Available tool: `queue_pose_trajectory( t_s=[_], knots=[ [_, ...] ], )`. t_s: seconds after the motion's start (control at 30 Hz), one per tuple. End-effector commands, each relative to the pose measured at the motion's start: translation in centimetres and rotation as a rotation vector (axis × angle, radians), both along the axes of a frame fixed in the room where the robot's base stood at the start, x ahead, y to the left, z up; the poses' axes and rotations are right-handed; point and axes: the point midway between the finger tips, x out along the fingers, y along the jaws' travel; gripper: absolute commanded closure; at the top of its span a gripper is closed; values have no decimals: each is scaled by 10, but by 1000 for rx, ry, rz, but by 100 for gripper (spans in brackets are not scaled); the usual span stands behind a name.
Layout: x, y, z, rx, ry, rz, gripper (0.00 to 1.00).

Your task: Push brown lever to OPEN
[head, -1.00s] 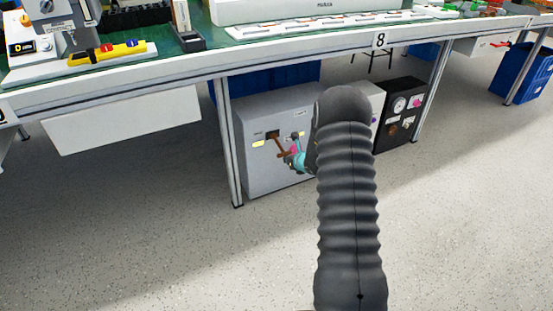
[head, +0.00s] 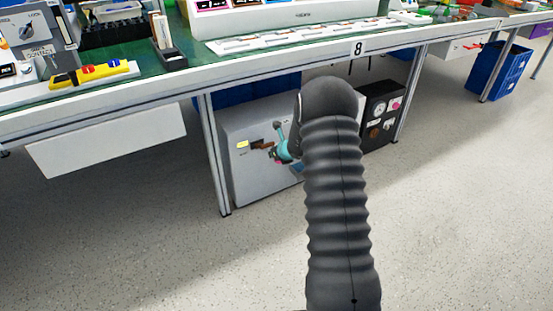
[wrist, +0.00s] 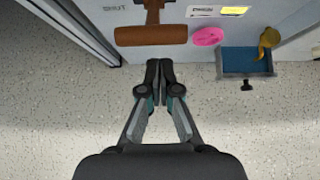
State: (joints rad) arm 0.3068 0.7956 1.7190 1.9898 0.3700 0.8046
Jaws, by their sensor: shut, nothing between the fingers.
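The brown lever (head: 265,146) sticks out from the front of a grey cabinet (head: 240,180) under the bench. In the wrist view the lever (wrist: 150,35) shows a thick crossbar with a stem running up to the panel. My gripper (head: 284,150) is beside the lever's right end in the head view. In the wrist view my gripper (wrist: 159,66) has its fingers together and empty, just below the crossbar, with a small gap in the picture. I cannot tell whether they touch. A label reading SHUT (wrist: 115,7) is left of the stem; an OPEN label is not readable.
A pink oval piece (wrist: 208,36) and a blue box-like part (wrist: 245,62) with a yellow piece (wrist: 269,40) lie right of the lever. A bench leg (head: 215,160) stands left of the cabinet. The bench top (head: 120,100) overhangs it. Floor in front is clear.

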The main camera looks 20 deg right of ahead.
Motion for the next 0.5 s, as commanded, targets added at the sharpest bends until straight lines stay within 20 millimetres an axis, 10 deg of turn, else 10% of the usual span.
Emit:
queue_pose_trajectory(
  t_s=[0.5],
  knots=[
    [15,2,32,0,-9,1,100]
  ],
)
